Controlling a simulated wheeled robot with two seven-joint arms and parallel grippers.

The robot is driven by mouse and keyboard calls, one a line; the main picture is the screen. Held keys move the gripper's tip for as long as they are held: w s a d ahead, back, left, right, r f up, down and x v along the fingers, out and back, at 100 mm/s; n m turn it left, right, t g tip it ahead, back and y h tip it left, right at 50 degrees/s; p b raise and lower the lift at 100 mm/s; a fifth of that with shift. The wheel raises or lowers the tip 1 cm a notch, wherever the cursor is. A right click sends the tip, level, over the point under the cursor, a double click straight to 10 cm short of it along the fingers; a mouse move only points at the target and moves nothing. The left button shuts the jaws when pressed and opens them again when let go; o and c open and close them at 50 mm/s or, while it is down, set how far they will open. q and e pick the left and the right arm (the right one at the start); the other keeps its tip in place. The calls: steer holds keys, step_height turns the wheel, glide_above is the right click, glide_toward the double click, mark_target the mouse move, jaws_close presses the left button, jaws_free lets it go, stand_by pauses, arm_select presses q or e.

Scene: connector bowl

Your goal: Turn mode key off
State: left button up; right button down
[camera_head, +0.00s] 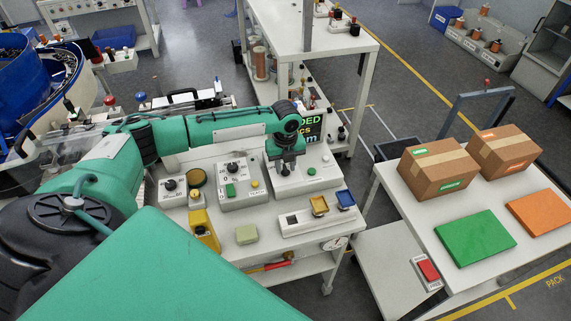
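My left arm reaches in from the left over the white workbench (270,225). Its gripper (287,170) points down over the right-hand pale control box (318,184), and its fingers are too small and dark to tell open from shut. A green button shows on that box. A mode key cannot be made out; the gripper covers part of this box. A middle control box (240,193) has a dark dial, a green button and a yellow knob. A smaller box (172,198) with a black knob stands to its left. My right gripper is not in view.
At the right, a table (405,210) bears cardboard boxes (438,168), a green panel (474,238) and an orange panel (540,212).

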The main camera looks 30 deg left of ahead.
arm_select(q)
jaws_close()
